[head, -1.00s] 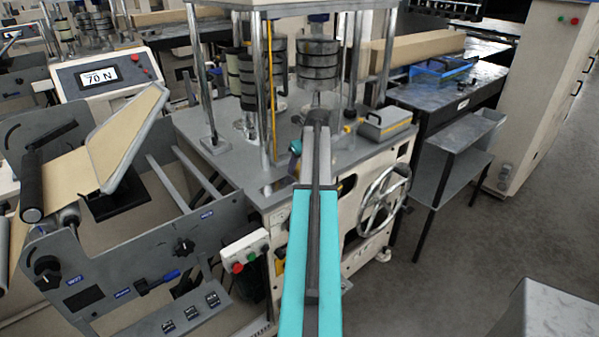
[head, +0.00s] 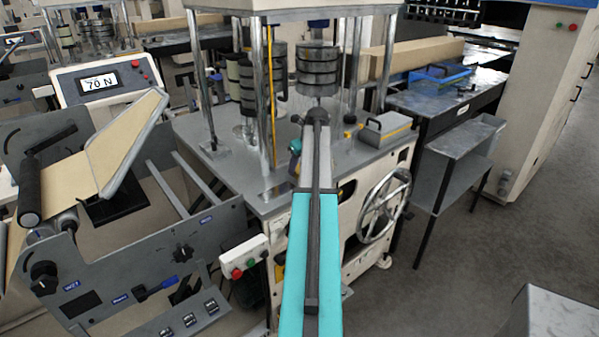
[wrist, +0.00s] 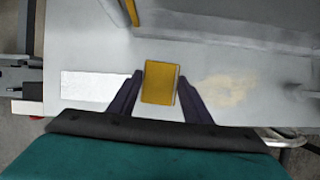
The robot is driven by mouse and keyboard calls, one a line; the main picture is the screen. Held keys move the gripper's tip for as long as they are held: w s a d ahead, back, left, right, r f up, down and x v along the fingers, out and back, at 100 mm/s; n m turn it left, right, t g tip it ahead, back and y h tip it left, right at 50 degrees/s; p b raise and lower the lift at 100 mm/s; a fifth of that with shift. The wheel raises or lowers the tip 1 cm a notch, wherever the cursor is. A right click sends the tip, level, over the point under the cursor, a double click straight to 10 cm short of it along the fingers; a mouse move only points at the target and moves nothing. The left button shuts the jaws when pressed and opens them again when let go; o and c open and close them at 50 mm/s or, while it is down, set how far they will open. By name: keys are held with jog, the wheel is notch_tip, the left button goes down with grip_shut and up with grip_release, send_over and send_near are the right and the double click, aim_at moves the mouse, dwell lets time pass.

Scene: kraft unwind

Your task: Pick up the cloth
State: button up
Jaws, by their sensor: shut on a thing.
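A folded yellow-ochre cloth (wrist: 160,87) shows in the wrist view as a small block-like pad. My gripper (wrist: 160,77) has one dark finger on each side of it and is shut on it. Below them lies a grey machine tabletop with a pale beige smudge (wrist: 229,89) to the right of the fingers. I cannot tell how far the cloth is above the tabletop.
A white rectangular plate (wrist: 95,86) lies left of the fingers. Around the table's work area stand chrome posts (head: 267,90), stacked dark weights (head: 317,70) and a grey box (head: 385,128). A handwheel (head: 384,205) is on the front right.

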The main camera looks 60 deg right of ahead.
jog(key=shift+r+b, duration=0.3)
jog(key=shift+r, duration=0.35)
jog(key=s+a+b, duration=0.2)
jog(key=s+a, duration=0.1)
jog(key=s, duration=0.4)
jog(key=s+a+r+b, duration=0.1)
jog(key=s+a+b, duration=0.1)
jog(key=s, duration=0.6)
jog(key=shift+a+r, duration=0.3)
jog(key=shift+a, duration=0.1)
jog(key=o, duration=0.5)
jog(key=shift+c, duration=0.2)
jog(key=c, duration=0.3)
